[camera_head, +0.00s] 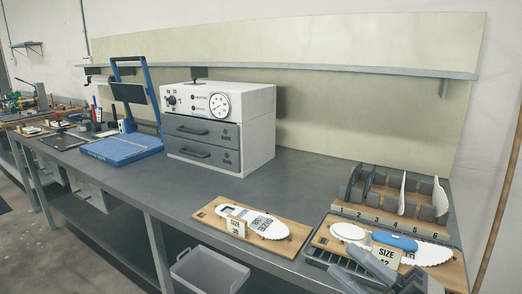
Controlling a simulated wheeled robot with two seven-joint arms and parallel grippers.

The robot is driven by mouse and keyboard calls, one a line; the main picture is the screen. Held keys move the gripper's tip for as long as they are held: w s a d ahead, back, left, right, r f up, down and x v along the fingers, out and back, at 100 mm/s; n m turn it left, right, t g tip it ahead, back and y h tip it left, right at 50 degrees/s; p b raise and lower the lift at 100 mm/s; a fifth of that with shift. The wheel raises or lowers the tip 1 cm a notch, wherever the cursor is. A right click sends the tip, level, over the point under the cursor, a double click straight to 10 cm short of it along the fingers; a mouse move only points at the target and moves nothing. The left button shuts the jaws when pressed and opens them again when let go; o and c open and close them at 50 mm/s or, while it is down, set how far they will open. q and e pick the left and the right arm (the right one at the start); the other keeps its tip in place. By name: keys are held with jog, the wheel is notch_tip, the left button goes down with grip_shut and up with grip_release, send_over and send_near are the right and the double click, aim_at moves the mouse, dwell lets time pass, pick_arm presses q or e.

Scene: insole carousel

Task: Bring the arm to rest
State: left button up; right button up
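My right gripper (346,260) comes in at the bottom right corner, in front of the board with the "SIZE 42" card (386,256). Its two grey fingers look apart, with nothing seen between them. The lower part of this arm is cut off by the frame edge. My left gripper is not in view. On that board lie a white insole piece (349,231) and a blue piece (395,241), with a white scalloped shape at the right.
Behind stands a numbered rack (376,214) holding upright white insoles. The bench (180,195) is clear in between.

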jog(key=d+f+m+t+h, duration=0.3)
jog(key=f+m+t+h, duration=0.1)
jog(key=f+m+h, duration=1.05)
jog(key=s+a+f+m+g, duration=0.2)
jog(key=s+f+m+g, duration=0.4)
jog(key=s+f+m, duration=0.4)
notch_tip(320, 180, down, 5)
jog(key=shift+a+r+g+h, duration=0.2)
jog(key=shift+a+g+h, duration=0.05)
jog(key=shift+g+h, duration=0.15)
